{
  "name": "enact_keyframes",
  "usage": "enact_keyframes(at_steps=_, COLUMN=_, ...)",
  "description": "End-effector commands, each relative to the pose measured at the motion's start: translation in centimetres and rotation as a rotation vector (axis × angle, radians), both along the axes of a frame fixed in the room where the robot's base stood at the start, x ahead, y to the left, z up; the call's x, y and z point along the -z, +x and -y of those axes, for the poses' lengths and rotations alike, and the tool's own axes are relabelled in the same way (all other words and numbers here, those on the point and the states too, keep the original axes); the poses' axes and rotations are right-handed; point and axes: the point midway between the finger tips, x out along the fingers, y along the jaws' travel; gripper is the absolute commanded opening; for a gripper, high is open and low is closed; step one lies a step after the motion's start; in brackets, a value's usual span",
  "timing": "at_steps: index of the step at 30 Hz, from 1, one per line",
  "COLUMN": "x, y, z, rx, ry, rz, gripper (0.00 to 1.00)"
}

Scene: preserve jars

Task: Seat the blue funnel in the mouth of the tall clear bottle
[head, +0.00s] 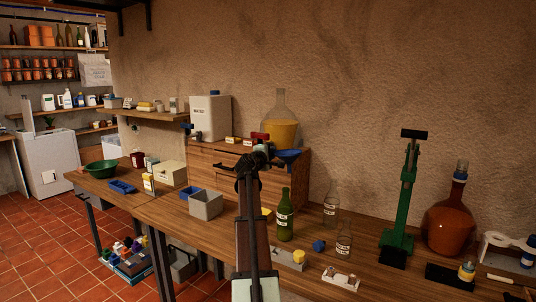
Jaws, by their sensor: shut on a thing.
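The blue funnel (289,155) is held up in the air, in front of the wooden cabinet and the large amber-filled jug. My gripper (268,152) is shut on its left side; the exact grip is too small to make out. A tall clear bottle (331,208) with a white label stands upright on the bench, to the right of and lower than the funnel. The funnel is apart from it. A second clear bottle (343,241) stands nearer to me.
A green bottle (285,218) stands left of the clear bottles. A small blue object (318,245) lies between them. A green corker (402,205) and a large amber demijohn (449,228) stand at right. A grey bin (206,206) is at left.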

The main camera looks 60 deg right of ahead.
Motion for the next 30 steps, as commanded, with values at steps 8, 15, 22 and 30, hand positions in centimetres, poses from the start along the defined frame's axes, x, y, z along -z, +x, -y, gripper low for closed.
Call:
enact_keyframes(at_steps=8, x=1.0, y=-6.6, z=6.4, rx=0.1, ry=-0.007, rz=0.025, gripper=0.0)
enact_keyframes(at_steps=15, x=0.9, y=-11.2, z=15.1, rx=0.222, ry=-0.015, rz=0.044, gripper=0.0)
enact_keyframes(at_steps=22, x=-0.3, y=-12.5, z=20.8, rx=0.355, ry=-0.029, rz=0.067, gripper=0.0)
enact_keyframes(at_steps=30, x=-1.2, y=-14.3, z=21.2, rx=0.479, ry=-0.048, rz=0.093, gripper=0.0)
